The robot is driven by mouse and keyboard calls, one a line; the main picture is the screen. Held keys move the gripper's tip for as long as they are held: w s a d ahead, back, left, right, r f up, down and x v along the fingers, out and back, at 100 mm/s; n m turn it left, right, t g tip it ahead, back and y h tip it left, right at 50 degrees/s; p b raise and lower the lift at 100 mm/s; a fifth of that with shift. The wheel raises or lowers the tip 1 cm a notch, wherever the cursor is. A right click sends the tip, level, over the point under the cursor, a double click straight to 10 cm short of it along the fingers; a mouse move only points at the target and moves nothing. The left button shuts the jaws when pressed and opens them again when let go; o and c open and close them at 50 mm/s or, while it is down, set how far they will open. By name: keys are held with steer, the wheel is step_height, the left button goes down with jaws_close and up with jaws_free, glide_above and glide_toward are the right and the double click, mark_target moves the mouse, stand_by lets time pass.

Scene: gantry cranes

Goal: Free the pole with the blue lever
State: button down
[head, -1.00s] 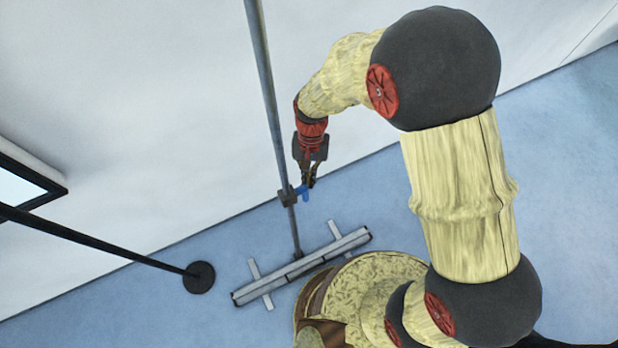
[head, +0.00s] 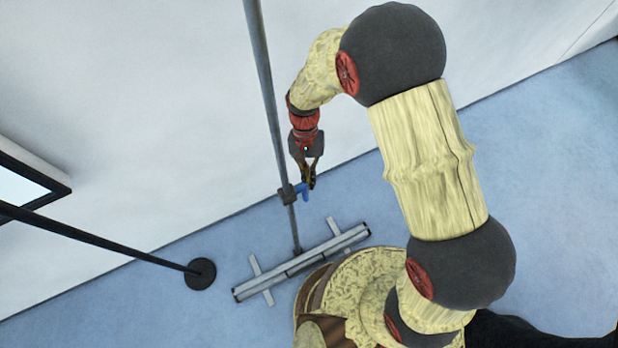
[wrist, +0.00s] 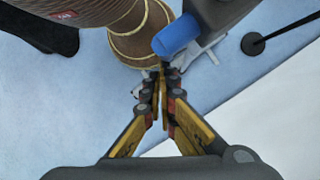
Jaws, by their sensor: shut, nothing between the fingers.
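The blue lever (head: 302,191) sticks out from a dark clamp (head: 287,195) on the tall grey pole (head: 268,90). The pole rises from a silver base (head: 302,263) on the floor. My gripper (head: 310,186) is shut and empty, its tips close to the lever in the head view; I cannot tell whether they touch it. In the wrist view the blue lever (wrist: 176,34) and dark clamp (wrist: 218,14) are just beyond the shut fingertips (wrist: 162,72), slightly to their right. The pole itself is mostly hidden there.
A second, black pole (head: 100,238) with a round black foot (head: 200,273) stands at the left. A dark-framed panel (head: 35,175) is on the left. The white wall (head: 130,110) is behind, and blue floor (head: 560,200) is open at the right.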

steer(key=shift+s+d+f+m+g+h+p, duration=0.1)
steer(key=shift+s+d+g+h+p, duration=0.4)
steer(key=shift+g, duration=0.55)
steer(key=shift+s+d+f+m+g+h+p, duration=0.1)
steer(key=shift+s+d+g+h+p, duration=0.15)
steer(key=shift+s+g+h, duration=0.5)
steer(key=shift+s+d+m+g+h+p, duration=0.1)
steer(key=shift+s+d+g+h+p, duration=0.4)
steer(key=shift+g, duration=0.8)
steer(key=shift+s+r+g, duration=0.1)
steer(key=shift+s+g, duration=0.15)
steer(key=shift+g, duration=0.25)
steer(key=shift+s+h, duration=0.1)
steer(key=shift+h, duration=0.15)
steer(key=shift+s+d+r, duration=0.1)
steer(key=shift+s+r, duration=0.05)
steer(key=shift+r, duration=0.05)
